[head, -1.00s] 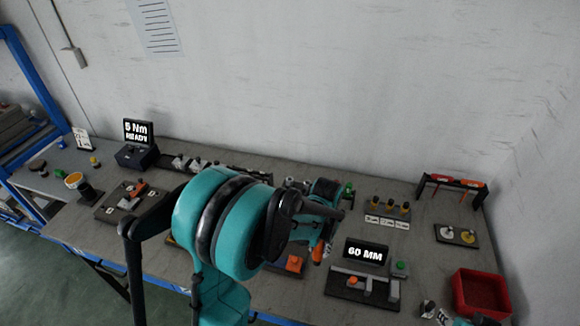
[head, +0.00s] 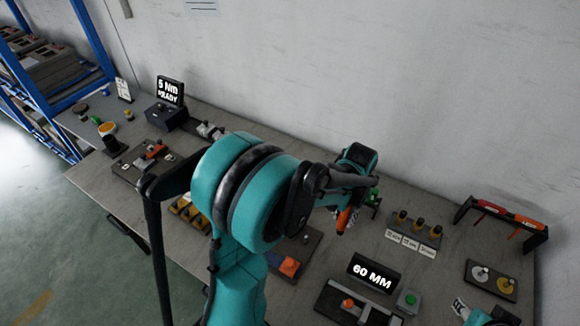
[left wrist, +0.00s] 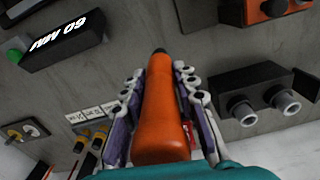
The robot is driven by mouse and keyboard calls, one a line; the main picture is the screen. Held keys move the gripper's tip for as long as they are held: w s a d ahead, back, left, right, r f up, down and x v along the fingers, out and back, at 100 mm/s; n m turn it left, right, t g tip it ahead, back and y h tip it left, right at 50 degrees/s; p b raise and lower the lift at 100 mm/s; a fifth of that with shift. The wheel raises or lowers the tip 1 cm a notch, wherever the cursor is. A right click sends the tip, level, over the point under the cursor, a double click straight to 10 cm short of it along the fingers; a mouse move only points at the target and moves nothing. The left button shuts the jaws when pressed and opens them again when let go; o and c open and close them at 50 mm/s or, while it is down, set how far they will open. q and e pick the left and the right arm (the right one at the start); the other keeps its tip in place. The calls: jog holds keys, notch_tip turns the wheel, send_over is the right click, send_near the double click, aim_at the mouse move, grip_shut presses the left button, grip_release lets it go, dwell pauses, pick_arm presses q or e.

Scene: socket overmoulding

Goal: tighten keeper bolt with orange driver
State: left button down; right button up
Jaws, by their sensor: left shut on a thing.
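The orange driver (left wrist: 165,110) is held between the fingers of my left gripper (left wrist: 160,85) in the left wrist view, its dark end pointing away from the wrist. In the head view the orange driver (head: 345,219) hangs below my left gripper (head: 350,195), over the bench's middle. A dark fixture with an orange block (head: 290,266) sits to the lower left of it; the orange block (left wrist: 270,10) seems to be at the top right of the wrist view. I cannot make out the keeper bolt.
The 60 MM display (head: 373,275) and its gauge stand front right. A rack with a red and an orange driver (head: 505,218) is at the right. The 5 Nm display (head: 170,91) is at the back left. A black block with two grey cylinders (left wrist: 262,95) shows in the wrist view.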

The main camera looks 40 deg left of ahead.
pick_arm(q)
jog(key=shift+a+n, duration=0.25)
jog(key=shift+n, duration=0.05)
jog(key=s+a+r+n+p, duration=0.2)
jog(key=a+r+n+p, duration=0.4)
jog(key=n, duration=0.6)
jog(key=s+a+r+n+p, duration=0.3)
jog(key=a+r+n+p, duration=0.4)
jog(key=n, duration=0.5)
jog(key=a+r, duration=0.2)
jog(key=a, duration=0.1)
jog(key=shift+s+a+r, duration=0.2)
jog(key=shift+s+a, duration=0.05)
jog(key=shift+s, duration=0.05)
jog(key=shift+f, duration=0.1)
notch_tip(320, 180, down, 7)
jog(key=b, duration=0.6)
jog(key=shift+b, duration=0.35)
jog(key=shift+s+d+f+b, duration=0.1)
jog(key=shift+f+b, duration=0.95)
jog(key=shift+f, duration=0.15)
dwell(2.1)
